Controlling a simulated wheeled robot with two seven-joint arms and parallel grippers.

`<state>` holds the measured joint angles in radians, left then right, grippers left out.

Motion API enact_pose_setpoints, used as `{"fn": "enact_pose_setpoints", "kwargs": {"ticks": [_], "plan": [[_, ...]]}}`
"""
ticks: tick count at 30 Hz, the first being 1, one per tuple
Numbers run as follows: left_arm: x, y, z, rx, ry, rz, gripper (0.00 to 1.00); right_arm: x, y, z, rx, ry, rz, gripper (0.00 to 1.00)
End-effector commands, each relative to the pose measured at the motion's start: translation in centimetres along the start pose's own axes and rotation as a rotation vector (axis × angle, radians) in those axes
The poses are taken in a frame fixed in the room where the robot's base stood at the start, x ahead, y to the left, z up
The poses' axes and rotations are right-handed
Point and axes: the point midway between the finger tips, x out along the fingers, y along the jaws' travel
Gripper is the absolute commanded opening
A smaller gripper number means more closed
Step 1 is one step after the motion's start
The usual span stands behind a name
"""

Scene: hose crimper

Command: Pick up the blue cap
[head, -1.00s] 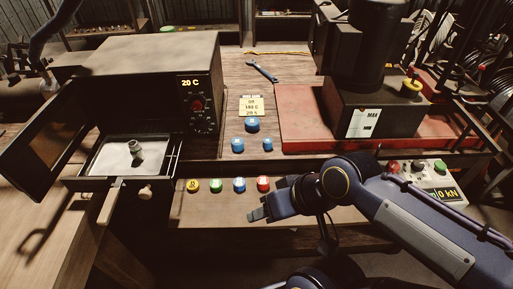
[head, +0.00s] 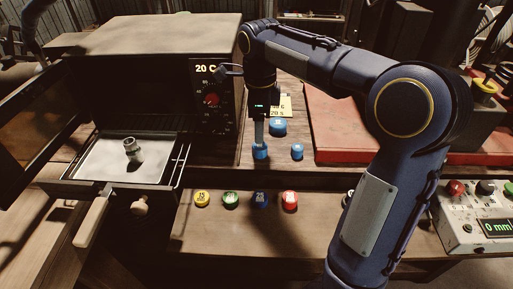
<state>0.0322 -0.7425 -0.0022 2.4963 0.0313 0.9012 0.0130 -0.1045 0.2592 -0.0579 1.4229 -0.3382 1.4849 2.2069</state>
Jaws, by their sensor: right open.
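My right gripper (head: 259,143) points straight down over the wooden bench, its fingers at the left small blue piece (head: 260,152). It is open; whether the fingers are around that piece or just behind it I cannot tell. A second small blue piece (head: 297,151) stands to the right, and a larger blue one (head: 278,128) stands behind. A yellow cap (head: 202,199) is at the left end. My left gripper is out of view.
An oven (head: 140,50) with its door open stands left; its pulled-out tray (head: 100,165) holds a metal fitting (head: 132,150). A red press base (head: 340,130) lies right, partly hidden by my arm. A control box (head: 480,215) stands lower right. A yellow note (head: 286,105) is behind the blue pieces.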

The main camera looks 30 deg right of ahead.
Motion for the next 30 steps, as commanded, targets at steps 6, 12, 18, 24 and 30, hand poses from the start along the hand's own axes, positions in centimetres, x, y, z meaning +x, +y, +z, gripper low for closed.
{"fn": "enact_pose_setpoints", "kwargs": {"ticks": [6,12,18,24,30], "plan": [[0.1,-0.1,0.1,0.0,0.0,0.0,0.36,2.6,0.0,-0.1,-0.001,0.0,0.002,0.64],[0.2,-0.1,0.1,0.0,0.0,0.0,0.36,5.7,-0.1,-0.1,-0.004,0.0,0.003,0.64],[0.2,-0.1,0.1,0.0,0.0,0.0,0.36,6.6,-0.1,0.0,-0.003,-0.003,0.0,0.64],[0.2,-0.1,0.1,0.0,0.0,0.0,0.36,6.6,-0.1,0.0,-0.004,-0.003,-0.001,0.57],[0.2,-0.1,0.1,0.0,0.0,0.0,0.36,6.6,-0.1,0.0,-0.004,-0.003,-0.001,0.31]]}}
